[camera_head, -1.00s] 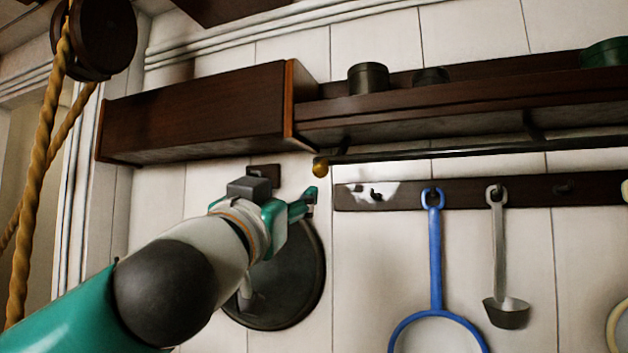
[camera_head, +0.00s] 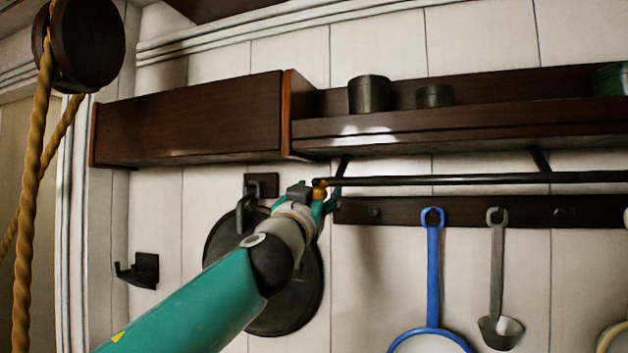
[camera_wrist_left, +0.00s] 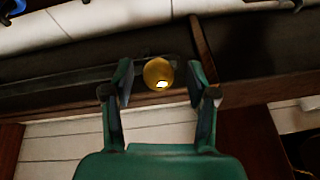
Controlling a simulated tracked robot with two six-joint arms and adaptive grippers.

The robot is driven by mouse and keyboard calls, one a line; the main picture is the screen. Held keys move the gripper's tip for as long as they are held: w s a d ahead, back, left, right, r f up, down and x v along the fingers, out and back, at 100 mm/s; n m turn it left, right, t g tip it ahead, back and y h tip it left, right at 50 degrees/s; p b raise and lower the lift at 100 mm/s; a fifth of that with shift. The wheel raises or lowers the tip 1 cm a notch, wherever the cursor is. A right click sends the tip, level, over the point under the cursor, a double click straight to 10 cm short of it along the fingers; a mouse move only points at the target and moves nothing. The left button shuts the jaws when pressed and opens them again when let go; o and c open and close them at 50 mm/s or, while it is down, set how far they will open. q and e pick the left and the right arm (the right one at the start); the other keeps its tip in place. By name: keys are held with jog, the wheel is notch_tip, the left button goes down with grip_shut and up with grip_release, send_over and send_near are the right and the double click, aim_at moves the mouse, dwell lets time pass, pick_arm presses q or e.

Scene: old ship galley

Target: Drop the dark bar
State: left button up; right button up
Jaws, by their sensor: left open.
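The dark bar (camera_head: 440,181) runs level beneath the shelf and ends at its left in a small brass knob (camera_head: 321,183). In the left wrist view the round brass knob (camera_wrist_left: 158,76) shows between my two fingers, with a gap on each side. My left gripper (camera_head: 318,194) is open at the knob end of the bar. In the left wrist view the gripper (camera_wrist_left: 158,84) has its fingers spread. I cannot tell how deep the knob sits between them. My right gripper is not in view.
A dark wooden shelf (camera_head: 450,128) with canisters (camera_head: 370,94) overhangs the bar. A hook rail (camera_head: 470,210) below carries a blue-handled utensil (camera_head: 433,270) and a ladle (camera_head: 497,270). A round dark lid (camera_head: 300,290) hangs behind my arm. A rope (camera_head: 30,200) hangs at the left.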

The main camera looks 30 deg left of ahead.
pick_arm(q)
jog(key=shift+w, duration=0.2)
grip_shut()
